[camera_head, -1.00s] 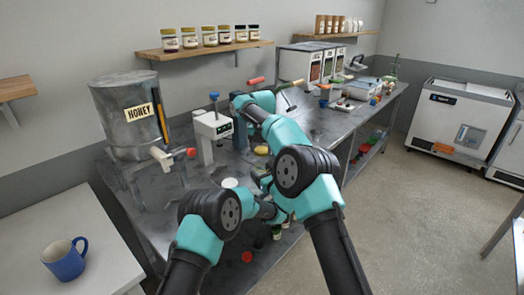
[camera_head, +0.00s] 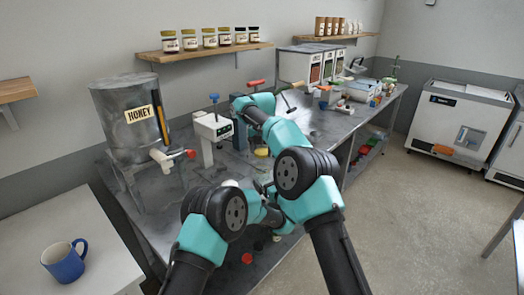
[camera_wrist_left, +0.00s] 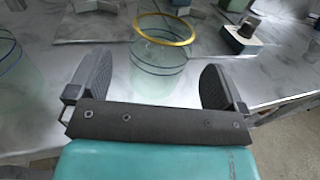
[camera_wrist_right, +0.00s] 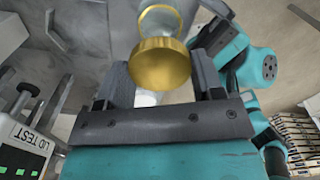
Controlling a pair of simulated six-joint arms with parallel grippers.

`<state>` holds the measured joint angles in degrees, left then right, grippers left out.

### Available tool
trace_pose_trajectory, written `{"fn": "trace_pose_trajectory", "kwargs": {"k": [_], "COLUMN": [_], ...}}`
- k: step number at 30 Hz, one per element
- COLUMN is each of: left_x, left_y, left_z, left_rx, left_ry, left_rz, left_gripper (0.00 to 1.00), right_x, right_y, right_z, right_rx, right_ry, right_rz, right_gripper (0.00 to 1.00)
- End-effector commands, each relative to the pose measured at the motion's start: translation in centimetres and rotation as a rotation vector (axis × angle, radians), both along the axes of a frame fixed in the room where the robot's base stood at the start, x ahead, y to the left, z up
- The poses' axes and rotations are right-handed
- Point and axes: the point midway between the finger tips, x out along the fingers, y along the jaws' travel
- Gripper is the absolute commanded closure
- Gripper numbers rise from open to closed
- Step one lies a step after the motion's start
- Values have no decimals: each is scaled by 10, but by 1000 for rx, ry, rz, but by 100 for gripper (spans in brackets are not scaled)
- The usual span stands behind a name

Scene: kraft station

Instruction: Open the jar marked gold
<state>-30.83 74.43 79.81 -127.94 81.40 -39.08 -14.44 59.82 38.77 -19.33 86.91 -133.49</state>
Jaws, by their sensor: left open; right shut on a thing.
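A clear glass jar (camera_wrist_left: 158,70) with a gold ring around its open mouth stands upright on the metal bench in the left wrist view. My left gripper (camera_wrist_left: 160,76) is open, its fingers on either side of the jar with gaps showing. My right gripper (camera_wrist_right: 160,70) is shut on a round gold lid (camera_wrist_right: 160,64). The jar's gold ring (camera_wrist_right: 163,10) shows beyond the lid in the right wrist view, and the lid looks apart from it. In the head view my arms hide the jar and most of both grippers.
Another clear jar (camera_wrist_left: 15,80) stands close at the left of the left wrist view. The lid tester (camera_head: 212,128) and honey tank (camera_head: 130,115) stand behind my arms. A red lid (camera_head: 247,258) lies near the bench's front edge. A blue mug (camera_head: 64,262) sits on the left table.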

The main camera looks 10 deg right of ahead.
Motion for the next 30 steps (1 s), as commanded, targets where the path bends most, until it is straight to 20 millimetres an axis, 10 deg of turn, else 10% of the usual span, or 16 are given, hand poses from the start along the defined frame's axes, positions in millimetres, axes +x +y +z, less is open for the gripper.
{"fn": "trace_pose_trajectory", "kwargs": {"k": [12,30], "left_x": [-63,-68], "left_y": [-26,-23], "left_z": [0,0], "left_rx": [1,-31], "left_ry": [0,18], "left_rz": [-2,18], "left_gripper": [3,3], "right_x": [0,0], "right_y": [0,0], "right_z": [0,1], "right_rx": [0,0], "right_ry": [0,0], "right_rz": [0,-22], "right_gripper": [67,67]}}
